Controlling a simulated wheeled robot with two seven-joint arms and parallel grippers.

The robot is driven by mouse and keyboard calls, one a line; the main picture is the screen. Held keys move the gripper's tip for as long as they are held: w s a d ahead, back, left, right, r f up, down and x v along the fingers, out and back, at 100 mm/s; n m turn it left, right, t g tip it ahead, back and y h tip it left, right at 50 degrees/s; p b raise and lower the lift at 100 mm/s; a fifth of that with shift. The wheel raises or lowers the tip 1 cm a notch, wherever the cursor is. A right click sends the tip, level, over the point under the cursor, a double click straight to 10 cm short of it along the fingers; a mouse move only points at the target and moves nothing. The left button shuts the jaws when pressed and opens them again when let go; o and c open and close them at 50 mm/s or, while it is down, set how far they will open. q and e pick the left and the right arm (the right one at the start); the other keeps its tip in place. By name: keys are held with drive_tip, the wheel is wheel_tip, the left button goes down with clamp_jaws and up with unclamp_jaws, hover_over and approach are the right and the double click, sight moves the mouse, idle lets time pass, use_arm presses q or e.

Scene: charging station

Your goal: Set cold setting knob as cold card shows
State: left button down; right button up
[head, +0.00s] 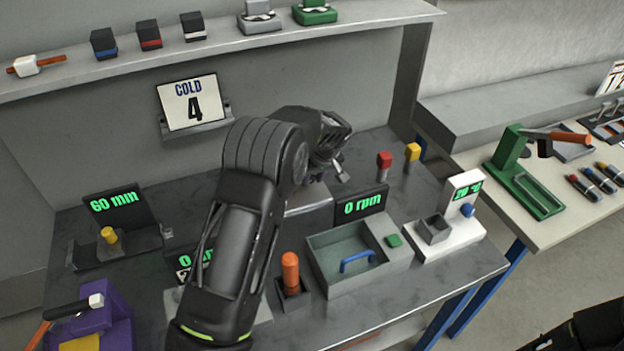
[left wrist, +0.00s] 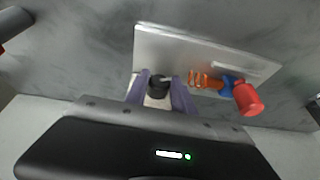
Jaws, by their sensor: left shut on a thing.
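The cold card (head: 191,102) reads "COLD 4" and stands on a small grey holder on the back wall. My left gripper (head: 335,172) is over the back middle of the bench, beside a grey box (head: 310,197). In the left wrist view its two purple fingers (left wrist: 158,92) are shut on a dark round knob (left wrist: 159,84) with a light mark on its top. The knob sits on a pale metal panel (left wrist: 180,48). Its scale cannot be read. In the head view my arm and gripper hide the knob.
Beside the knob are an orange coil (left wrist: 205,80) and a red cap (left wrist: 248,99). On the bench stand a grey tray with a blue handle (head: 357,260), an orange-handled piece (head: 290,272) and a white unit (head: 462,190). A dark part of mine shows at bottom right.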

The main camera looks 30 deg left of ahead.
use_arm(q)
drive_tip(key=shift+w+d+f+m+g+y+b, duration=0.1)
drive_tip(key=shift+w+m+g+y+b, duration=0.1)
drive_tip(key=shift+g+y+b, duration=0.35)
drive_tip(key=shift+w+d+f+m+g+y+b, duration=0.1)
drive_tip(key=shift+m+g+y+b, duration=0.1)
drive_tip(key=shift+g+y+b, duration=0.6)
drive_tip(key=shift+g+y, duration=0.45)
drive_tip(key=shift+d, duration=0.1)
drive_tip(key=shift+r, duration=0.1)
drive_tip(key=c, duration=1.1)
unclamp_jaws()
drive_tip(key=shift+o, duration=0.2)
